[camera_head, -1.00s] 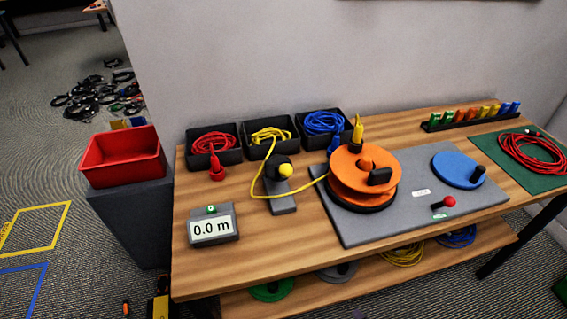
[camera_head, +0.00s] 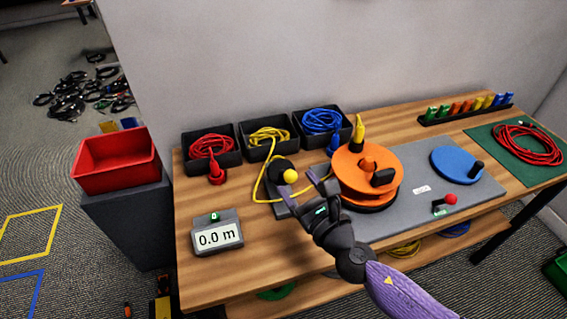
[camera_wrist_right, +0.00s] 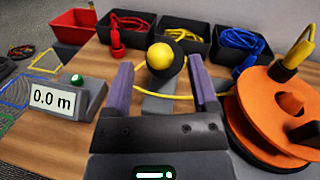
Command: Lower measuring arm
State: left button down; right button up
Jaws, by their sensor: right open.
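The measuring arm (camera_head: 281,172) is a dark rounded piece with a yellow ball knob (camera_head: 290,176) on a grey base, left of the orange reel. The yellow cable (camera_head: 262,182) runs from the middle bin past it towards the reel. My right gripper (camera_head: 319,180) is open and empty, just right of the knob in the head view. In the right wrist view the yellow knob (camera_wrist_right: 160,56) shows between and beyond the two purple fingers (camera_wrist_right: 160,85), with no visible contact. The display (camera_head: 217,234) reads 0.0 m. My left gripper is not in view.
The orange reel (camera_head: 366,165) with an upright yellow plug stands close to the right of my gripper. Dark bins with red (camera_head: 211,145), yellow and blue cables line the back. A blue disc (camera_head: 456,165) and red-knobbed lever (camera_head: 450,199) are further right.

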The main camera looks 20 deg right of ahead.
aim_at(285, 170)
jog(key=x, duration=0.5)
jog(key=shift+w+a, duration=0.1)
jog(key=shift+w, duration=0.1)
grip_shut()
dwell(0.3)
dwell(0.7)
jog(key=shift+f+b, duration=0.15)
jog(key=shift+b, duration=0.15)
